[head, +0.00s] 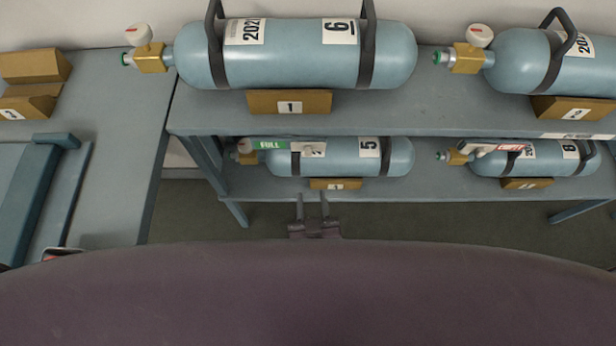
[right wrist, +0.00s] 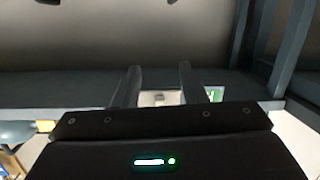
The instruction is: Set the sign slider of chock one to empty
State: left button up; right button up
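A wooden chock labelled 1 (head: 290,103) sits under the large blue cylinder (head: 290,55) on the upper shelf. On the lower shelf, a sign (head: 285,147) reading FULL on green hangs across a cylinder marked 5; its right part is pale. A green patch (right wrist: 214,95) shows in the right wrist view. The chock under that cylinder (head: 335,184) has a label too small to read. My right gripper (head: 312,198) is open in front of the lower shelf, fingers apart. In the right wrist view a small pale piece (right wrist: 158,99) shows between the fingers; contact is unclear. My left gripper is out of view.
A second cylinder (head: 540,160) with a red-and-white sign lies at the lower right, and another (head: 535,60) above it. The upper shelf's front edge (head: 430,130) overhangs the lower row. A side table (head: 110,150) with empty chocks stands at left.

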jog(key=m+t+h+b, duration=0.1)
jog(key=m+t, duration=0.1)
send_near(308, 155)
jog(key=w+p, duration=0.1)
jog(key=w, duration=0.7)
jog(key=shift+w+a, duration=0.1)
jog(key=shift+w, duration=0.05)
jog(key=shift+c, duration=0.2)
grip_shut()
